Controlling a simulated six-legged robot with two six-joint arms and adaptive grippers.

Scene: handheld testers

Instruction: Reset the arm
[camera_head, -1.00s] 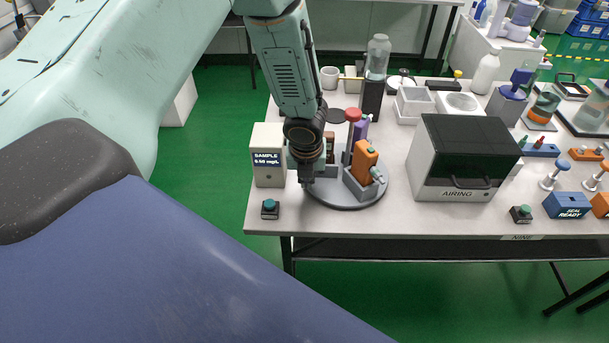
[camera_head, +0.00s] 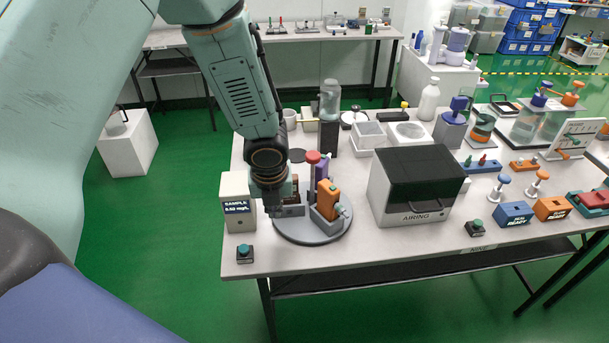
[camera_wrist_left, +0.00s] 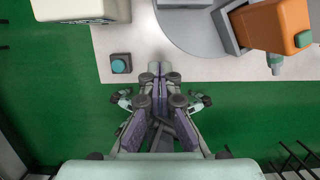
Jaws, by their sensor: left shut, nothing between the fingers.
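My left gripper (camera_head: 273,208) hangs pointing down at the left front of the grey round turntable (camera_head: 330,232). In the wrist view its two fingers (camera_wrist_left: 160,74) are together and empty, with the tips over the table's front edge. An orange handheld tester (camera_head: 327,200) stands in a grey holder on the turntable; it also shows in the wrist view (camera_wrist_left: 268,25). Behind it are a purple tester (camera_head: 321,170) and a red-topped item (camera_head: 313,158). My gripper and wrist partly hide a grey holder and a brown item. My right gripper is not in view.
Left of my gripper stands a white SAMPLE display box (camera_head: 236,196), with a green button box (camera_head: 244,253) in front. A dark-lidded AIRING box (camera_head: 416,187) stands right of the turntable. A bottle (camera_head: 330,98) on a black stand is behind.

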